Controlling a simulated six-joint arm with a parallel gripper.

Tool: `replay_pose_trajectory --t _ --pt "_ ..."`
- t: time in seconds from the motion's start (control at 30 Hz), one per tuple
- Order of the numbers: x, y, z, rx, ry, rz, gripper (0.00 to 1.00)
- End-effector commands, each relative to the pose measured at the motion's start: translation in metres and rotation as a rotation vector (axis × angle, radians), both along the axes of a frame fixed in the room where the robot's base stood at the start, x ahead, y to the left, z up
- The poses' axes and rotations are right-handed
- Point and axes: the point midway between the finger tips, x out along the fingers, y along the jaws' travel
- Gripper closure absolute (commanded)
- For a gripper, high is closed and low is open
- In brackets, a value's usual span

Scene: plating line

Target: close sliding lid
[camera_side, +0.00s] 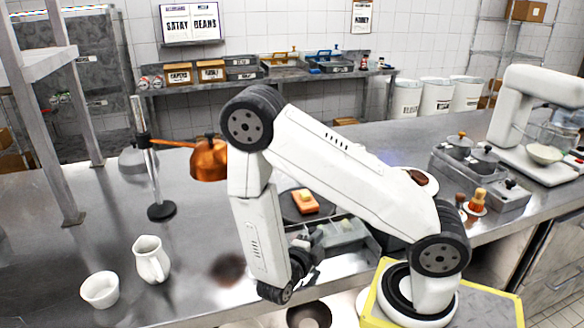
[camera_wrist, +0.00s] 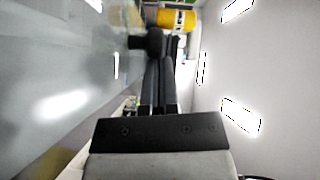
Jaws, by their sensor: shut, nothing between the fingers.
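My gripper (camera_side: 306,262) is low over the counter, in front of a grey metal box (camera_side: 345,232), partly hidden by my arm. In the wrist view my gripper's dark fingers (camera_wrist: 165,66) are together with nothing between them. A dark round knob (camera_wrist: 148,42) shows close by the fingertips there; I cannot tell if they touch. The box's top is partly covered from sight, so I cannot tell how far any lid stands open.
A dark plate (camera_side: 290,209) with orange food lies behind the box. A white pitcher (camera_side: 151,260), a white cup (camera_side: 100,290) and a heat-lamp stand (camera_side: 161,211) are at left. A lidded-pot station (camera_side: 510,197) is at right. A yellow container (camera_wrist: 177,20) shows in the wrist view.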

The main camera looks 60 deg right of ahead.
Motion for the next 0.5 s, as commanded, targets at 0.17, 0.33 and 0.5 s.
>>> replay_pose_trajectory --t 0.17,0.33,0.5 --pt "0.016 -0.016 0.000 0.000 -0.003 -0.002 1.00" --pt "0.022 -0.023 0.001 -0.001 -0.002 0.000 1.00" --pt "0.023 -0.024 0.001 -0.002 -0.002 0.002 1.00"
